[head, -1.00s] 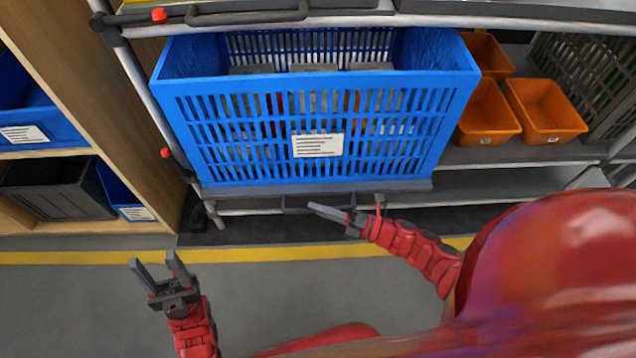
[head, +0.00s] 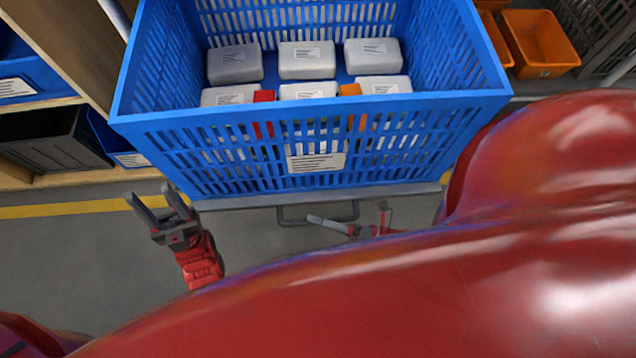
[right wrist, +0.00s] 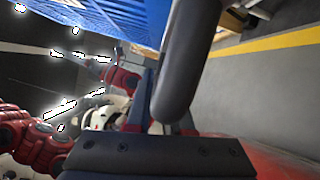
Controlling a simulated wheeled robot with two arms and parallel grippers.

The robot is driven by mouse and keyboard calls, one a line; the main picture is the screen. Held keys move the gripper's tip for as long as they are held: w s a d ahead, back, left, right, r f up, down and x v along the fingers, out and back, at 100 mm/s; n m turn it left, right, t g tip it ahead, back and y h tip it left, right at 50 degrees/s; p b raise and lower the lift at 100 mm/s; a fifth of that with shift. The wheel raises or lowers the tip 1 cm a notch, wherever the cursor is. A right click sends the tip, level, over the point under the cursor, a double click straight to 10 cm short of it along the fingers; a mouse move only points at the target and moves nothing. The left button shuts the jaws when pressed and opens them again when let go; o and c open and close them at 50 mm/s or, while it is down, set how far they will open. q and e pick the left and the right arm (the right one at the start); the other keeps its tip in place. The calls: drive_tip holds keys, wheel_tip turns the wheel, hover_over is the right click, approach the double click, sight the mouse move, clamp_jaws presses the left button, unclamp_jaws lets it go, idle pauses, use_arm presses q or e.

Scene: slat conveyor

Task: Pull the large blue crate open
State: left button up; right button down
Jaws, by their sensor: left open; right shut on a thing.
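The large blue crate (head: 310,108) stands on a grey pull-out shelf (head: 400,190) in the head view, drawn out from the rack. White labelled packs (head: 307,60) and a red and an orange item (head: 349,90) show inside. A dark bar handle (head: 281,214) sticks out below the shelf's front edge. My right gripper (head: 318,220) is at this handle, partly hidden by my red body. The right wrist view shows the handle bar (right wrist: 188,65) between its fingers, shut on it. My left gripper (head: 158,200) is open and empty, left of the handle, near the crate's lower left corner.
A wooden shelf with a black bin (head: 50,140) and blue bins (head: 115,140) stands at the left. Orange bins (head: 540,43) are at the upper right. A yellow line (head: 80,208) runs along the grey floor.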

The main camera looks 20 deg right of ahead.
drive_tip(key=shift+s, duration=0.1)
idle(0.3)
drive_tip(key=c, duration=0.8)
unclamp_jaws()
drive_tip(key=shift+d, duration=0.1)
drive_tip(key=shift+s+d, duration=0.25)
drive_tip(key=shift+s, duration=0.05)
drive_tip(key=p+v, duration=0.2)
drive_tip(key=v, duration=1.4)
drive_tip(key=shift+s+d+p, duration=0.15)
drive_tip(key=shift+s+p, duration=0.05)
drive_tip(key=shift+p, duration=0.2)
drive_tip(key=shift+f, duration=0.15)
